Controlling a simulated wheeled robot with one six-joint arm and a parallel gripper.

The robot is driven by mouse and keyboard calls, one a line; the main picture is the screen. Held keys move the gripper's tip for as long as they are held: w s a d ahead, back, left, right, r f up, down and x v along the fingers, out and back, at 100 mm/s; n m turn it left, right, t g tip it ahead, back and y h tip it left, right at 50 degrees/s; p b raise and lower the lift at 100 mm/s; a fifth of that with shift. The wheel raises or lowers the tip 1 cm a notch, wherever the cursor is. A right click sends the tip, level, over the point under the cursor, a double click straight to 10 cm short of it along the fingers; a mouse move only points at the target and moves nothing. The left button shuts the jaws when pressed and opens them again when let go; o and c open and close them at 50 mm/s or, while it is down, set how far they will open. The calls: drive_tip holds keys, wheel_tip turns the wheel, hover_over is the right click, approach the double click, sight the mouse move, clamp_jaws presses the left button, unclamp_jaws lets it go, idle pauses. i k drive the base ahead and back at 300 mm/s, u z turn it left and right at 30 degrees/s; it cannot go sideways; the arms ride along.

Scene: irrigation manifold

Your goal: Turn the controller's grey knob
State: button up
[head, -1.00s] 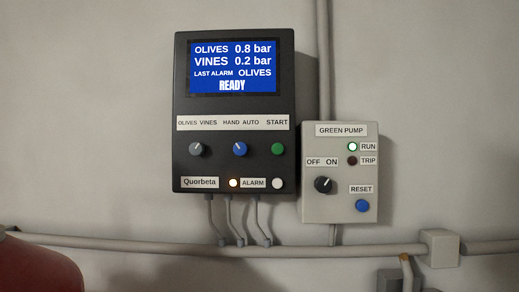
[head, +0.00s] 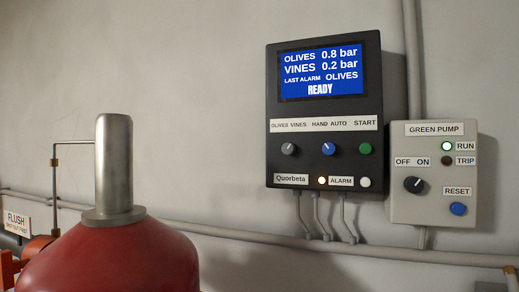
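The black controller (head: 272,120), labelled Quorbeta, hangs on the wall right of the middle in the head view. The blue screen (head: 321,72) reads OLIVES 0.8 bar, VINES 0.2 bar, LAST ALARM OLIVES, READY. The amber lamp (head: 322,181) by the ALARM label is lit. My gripper is not in view.
A red tank (head: 110,255) with a metal neck (head: 114,170) stands at the lower left. The grey GREEN PUMP box (head: 434,200) is right of the controller, its RUN lamp lit. A pipe (head: 270,240) runs along the wall below. A FLUSH sign (head: 17,220) is at far left.

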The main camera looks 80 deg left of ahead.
sight(288, 148)
drive_tip(key=z, duration=0.2)
drive_tip(key=k, duration=0.6)
drive_tip(key=u, duration=2.05)
